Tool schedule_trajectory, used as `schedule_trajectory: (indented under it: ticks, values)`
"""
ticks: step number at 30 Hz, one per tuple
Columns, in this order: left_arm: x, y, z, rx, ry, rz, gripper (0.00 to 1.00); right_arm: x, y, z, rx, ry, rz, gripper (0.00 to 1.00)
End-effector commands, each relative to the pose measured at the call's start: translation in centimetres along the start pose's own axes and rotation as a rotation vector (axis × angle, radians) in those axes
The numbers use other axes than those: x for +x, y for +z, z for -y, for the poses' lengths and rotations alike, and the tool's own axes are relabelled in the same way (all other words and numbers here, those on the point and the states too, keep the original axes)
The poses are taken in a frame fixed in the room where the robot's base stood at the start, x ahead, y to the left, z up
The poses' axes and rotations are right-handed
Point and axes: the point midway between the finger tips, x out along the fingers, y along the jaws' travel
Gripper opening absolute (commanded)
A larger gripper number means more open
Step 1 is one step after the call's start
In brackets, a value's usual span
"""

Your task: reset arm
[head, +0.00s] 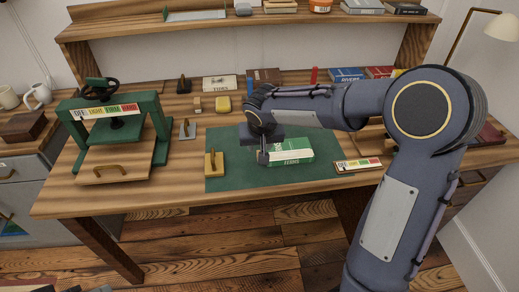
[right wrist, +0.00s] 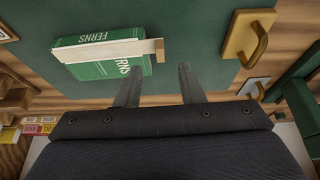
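My right arm reaches in from the lower right of the head view. Its gripper (head: 263,158) is over the green mat (head: 225,145), beside the left end of a green book marked FERNS (head: 293,152). In the right wrist view the two fingers of the gripper (right wrist: 158,82) stand apart with nothing held between them. The book (right wrist: 100,52) lies to the left there, partly overlapped by the left finger; I cannot tell if they touch. My left gripper is out of view.
A brass-coloured block with a handle (head: 214,163) stands on the mat's left part. A green press (head: 116,128) stands at the table's left. A small labelled strip (head: 358,165) lies right of the book. Books and small items line the table's back, below a shelf (head: 240,24).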

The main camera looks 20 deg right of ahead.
Motion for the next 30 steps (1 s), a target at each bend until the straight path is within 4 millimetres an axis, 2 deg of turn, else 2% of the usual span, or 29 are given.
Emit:
schedule_trajectory:
  ticks: [3,10,14,17,19,24,27,30]
  values:
    - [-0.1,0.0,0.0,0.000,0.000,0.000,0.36,-1.2,0.0,0.0,-0.001,0.000,-0.001,0.35]
    - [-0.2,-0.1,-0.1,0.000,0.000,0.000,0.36,-2.1,0.1,-0.2,0.001,-0.003,0.000,0.35]
    - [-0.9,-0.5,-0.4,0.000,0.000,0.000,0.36,-5.0,1.4,-2.0,0.009,-0.028,0.010,0.35]
    - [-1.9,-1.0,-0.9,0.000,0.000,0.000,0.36,-9.0,3.9,-4.3,0.016,-0.074,0.025,0.35]
    - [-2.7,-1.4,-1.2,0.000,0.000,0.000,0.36,-11.8,6.5,-5.7,0.019,-0.120,0.035,0.35]
    - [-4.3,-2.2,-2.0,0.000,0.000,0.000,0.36,-17.1,13.2,-7.3,0.018,-0.252,0.030,0.35]
    - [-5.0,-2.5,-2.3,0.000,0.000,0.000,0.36,-19.0,16.5,-7.2,0.013,-0.326,0.011,0.35]
    - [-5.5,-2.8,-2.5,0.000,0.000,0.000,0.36,-20.1,19.0,-6.8,0.005,-0.384,-0.011,0.35]
